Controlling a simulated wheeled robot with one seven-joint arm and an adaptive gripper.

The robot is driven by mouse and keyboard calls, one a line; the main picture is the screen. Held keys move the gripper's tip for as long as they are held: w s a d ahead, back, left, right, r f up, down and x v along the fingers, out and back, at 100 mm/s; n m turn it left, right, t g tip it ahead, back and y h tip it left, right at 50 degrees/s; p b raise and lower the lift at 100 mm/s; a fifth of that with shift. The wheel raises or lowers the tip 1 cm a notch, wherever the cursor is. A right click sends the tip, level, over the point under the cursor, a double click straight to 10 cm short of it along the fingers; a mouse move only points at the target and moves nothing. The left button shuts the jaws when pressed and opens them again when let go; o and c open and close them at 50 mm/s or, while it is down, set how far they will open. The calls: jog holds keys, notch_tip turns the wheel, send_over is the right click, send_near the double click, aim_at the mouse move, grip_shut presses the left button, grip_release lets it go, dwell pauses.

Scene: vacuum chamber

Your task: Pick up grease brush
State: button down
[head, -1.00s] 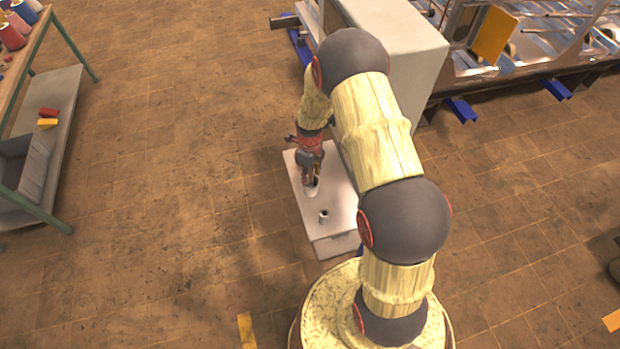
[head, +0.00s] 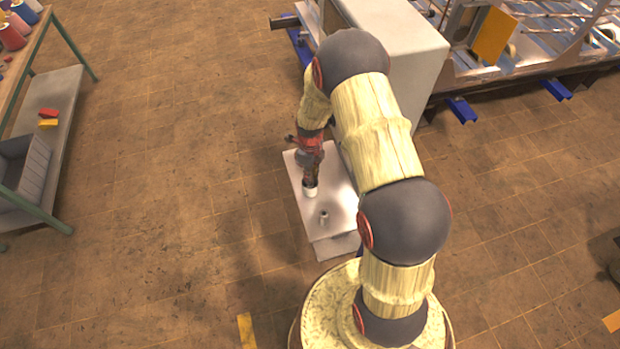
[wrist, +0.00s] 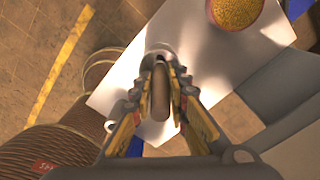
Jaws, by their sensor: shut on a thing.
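In the wrist view my gripper (wrist: 161,88) is shut on a slim, pale brown handle, the grease brush (wrist: 160,100), held between the two fingers. The pot shows in the wrist view as a round rim with a grainy yellow inside (wrist: 236,10), at the top edge.
A small metallic cylinder (head: 323,216) stands on the tabletop nearer my base. A large pale box-shaped cabinet (head: 395,40) stands behind. A workbench (head: 50,125) with a grey bin is at the left. The floor between is clear.

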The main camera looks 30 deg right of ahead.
notch_tip(320, 180, up, 10)
jog(key=shift+r+b, duration=0.1)
jog(key=shift+b, duration=0.3)
dwell(1.5)
